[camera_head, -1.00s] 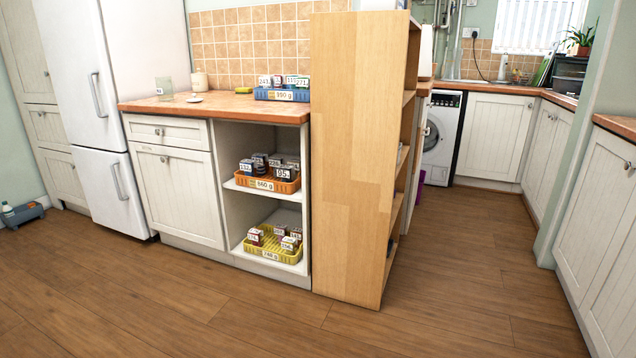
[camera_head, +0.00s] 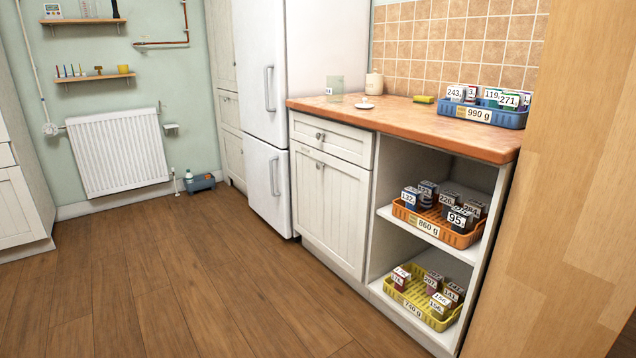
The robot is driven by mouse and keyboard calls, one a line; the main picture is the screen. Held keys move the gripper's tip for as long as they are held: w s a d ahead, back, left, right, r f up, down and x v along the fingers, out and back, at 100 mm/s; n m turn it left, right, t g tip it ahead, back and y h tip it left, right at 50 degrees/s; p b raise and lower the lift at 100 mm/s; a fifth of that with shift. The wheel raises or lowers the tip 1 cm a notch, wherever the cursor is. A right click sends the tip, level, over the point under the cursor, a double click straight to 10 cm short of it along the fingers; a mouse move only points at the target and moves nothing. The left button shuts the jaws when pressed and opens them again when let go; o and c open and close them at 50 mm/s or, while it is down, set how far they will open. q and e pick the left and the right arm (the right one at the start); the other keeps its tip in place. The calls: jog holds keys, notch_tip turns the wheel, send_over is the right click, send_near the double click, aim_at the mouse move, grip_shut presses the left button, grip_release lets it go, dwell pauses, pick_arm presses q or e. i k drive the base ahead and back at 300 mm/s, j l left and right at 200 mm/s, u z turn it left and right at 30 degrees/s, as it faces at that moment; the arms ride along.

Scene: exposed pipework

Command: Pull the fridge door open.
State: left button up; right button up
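The white fridge (camera_head: 262,72) stands left of the counter in the head view, with an upper door and a lower door. The upper door has a vertical grey handle (camera_head: 269,89). The lower door (camera_head: 264,195) has a similar handle (camera_head: 274,177). Both doors look shut. Neither of my grippers shows in the view.
A wooden-topped counter (camera_head: 400,117) and a white cabinet (camera_head: 328,210) stand right of the fridge. Open shelves hold an orange tray (camera_head: 428,230) and a yellow tray (camera_head: 405,303). A wooden panel (camera_head: 560,200) stands at right. The wooden floor (camera_head: 170,275) before the fridge is clear.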

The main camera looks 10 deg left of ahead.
aim_at(260, 26)
jog(key=i+j+u, duration=0.2)
jog(key=i+u, duration=0.25)
jog(key=i+j+u, duration=0.1)
jog(key=i+u, duration=0.75)
jog(key=i+j, duration=0.1)
jog(key=i, duration=1.6)
jog(key=z, duration=0.05)
